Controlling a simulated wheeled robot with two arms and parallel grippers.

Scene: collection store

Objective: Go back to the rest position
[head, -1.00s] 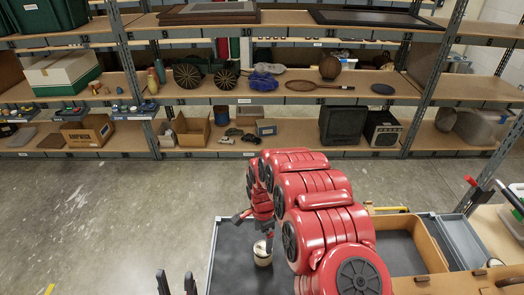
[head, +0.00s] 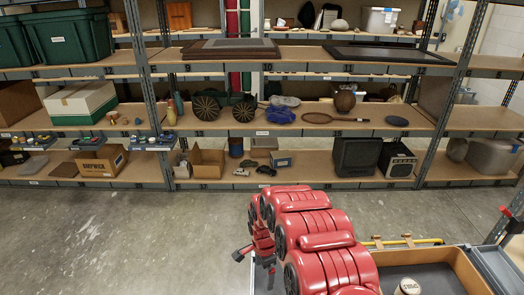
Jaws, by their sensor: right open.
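My right arm rises from the bottom right, and its red links hide part of the cart. My right gripper (head: 255,256) is at the far end of that arm, small and partly hidden, over the cart's left part. It is open, with nothing seen between its fingers. My left gripper is out of the view.
A round, cream-lidded tin (head: 409,287) sits in a tan open box (head: 458,262) at the bottom right. Shelving with a bare middle shelf edge (head: 330,132) stands ahead, holding crates, a model cart and radios. Bare concrete floor (head: 130,225) lies between.

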